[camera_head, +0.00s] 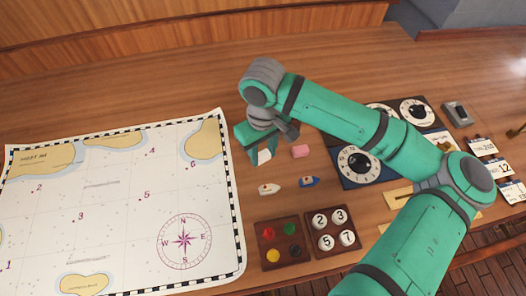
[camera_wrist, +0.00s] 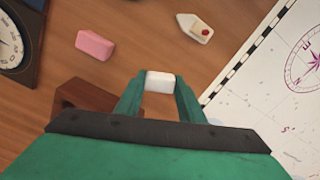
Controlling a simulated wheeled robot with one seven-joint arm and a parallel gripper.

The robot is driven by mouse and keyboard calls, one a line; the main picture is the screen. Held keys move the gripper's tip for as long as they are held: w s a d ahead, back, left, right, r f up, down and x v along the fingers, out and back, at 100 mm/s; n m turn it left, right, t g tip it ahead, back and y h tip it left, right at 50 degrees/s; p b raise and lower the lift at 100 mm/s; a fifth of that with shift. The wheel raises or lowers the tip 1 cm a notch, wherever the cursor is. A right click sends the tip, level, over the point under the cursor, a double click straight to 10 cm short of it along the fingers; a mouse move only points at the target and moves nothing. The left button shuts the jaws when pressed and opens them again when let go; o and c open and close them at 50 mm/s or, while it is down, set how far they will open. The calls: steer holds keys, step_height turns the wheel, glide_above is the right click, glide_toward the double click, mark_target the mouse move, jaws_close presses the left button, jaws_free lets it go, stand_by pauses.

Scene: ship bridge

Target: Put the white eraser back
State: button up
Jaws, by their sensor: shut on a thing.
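The white eraser (camera_wrist: 160,82) is held between the two fingertips of my gripper (camera_wrist: 160,88) in the wrist view. In the head view a white piece of the eraser (camera_head: 264,156) shows below my gripper (camera_head: 266,143), near the right edge of the chart. A brown wooden block (camera_wrist: 82,97) shows beside the left finger in the wrist view, partly hidden by my gripper. I cannot tell whether the eraser touches anything beneath. The pink eraser (camera_head: 300,151) lies on the desk right of my gripper; it also shows in the wrist view (camera_wrist: 95,45).
A white boat (camera_head: 269,188) and a blue boat (camera_head: 309,182) lie in front. Behind them from my gripper are a tray of coloured pieces (camera_head: 260,247) and a tray of numbered discs (camera_head: 325,254). The chart (camera_head: 110,215) covers the left. A dial panel (camera_head: 358,180) stands right.

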mark_target(263, 155)
steer(key=shift+f, duration=0.1)
steer(key=o, duration=0.9)
steer(key=shift+o, duration=0.2)
step_height(263, 155, up, 12)
stand_by(0.6)
